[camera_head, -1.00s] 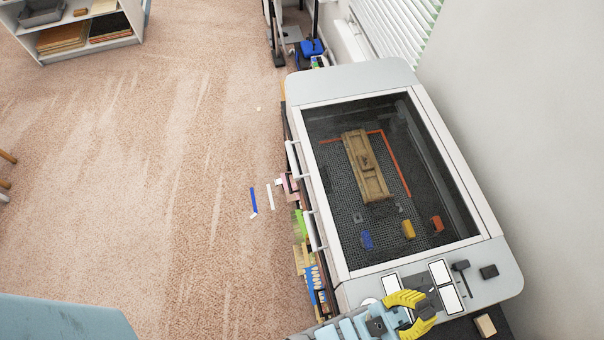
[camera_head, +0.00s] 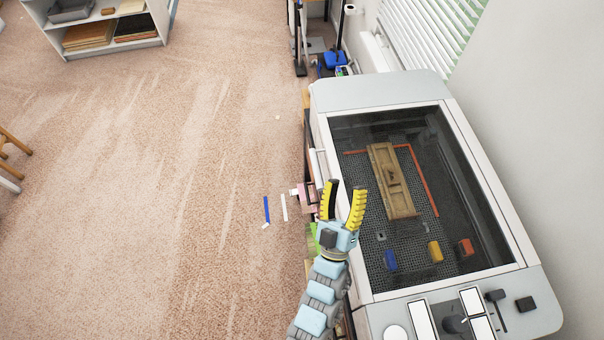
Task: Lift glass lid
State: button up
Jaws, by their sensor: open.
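The glass lid (camera_head: 462,210) lies closed on top of a white machine (camera_head: 385,93), framed in white. Through the glass I see a dark mesh bed with a wooden piece and several small coloured blocks. A white handle bar shows along the lid's left edge, partly hidden by my gripper. My gripper (camera_head: 342,187) is open and empty, with yellow fingers spread and pointing to the top of the picture. It overlaps the lid's left front edge in the view; I cannot tell whether it touches it.
Small colourful items sit on a ledge along the machine's left side, partly behind my arm. A control panel (camera_head: 452,322) is at the near end. A shelf (camera_head: 108,30) stands far left. The carpet (camera_head: 180,190) at the left is mostly clear, with small strips lying on it.

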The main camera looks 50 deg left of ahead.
jog(key=a+f+n+g+b, duration=0.45)
jog(key=a+f, duration=0.45)
jog(key=a, duration=0.3)
jog(key=h+b, duration=1.2)
jog(key=b, duration=0.1)
send_near(317, 171)
jog(key=shift+n+t, duration=0.25)
jog(key=x, duration=0.3)
jog(key=f+p+x, duration=0.1)
jog(key=x, duration=0.7)
jog(key=shift+s+a+f+p, duration=0.2)
jog(key=shift+p, duration=0.1)
jog(key=shift+c, duration=0.3)
grip_shut()
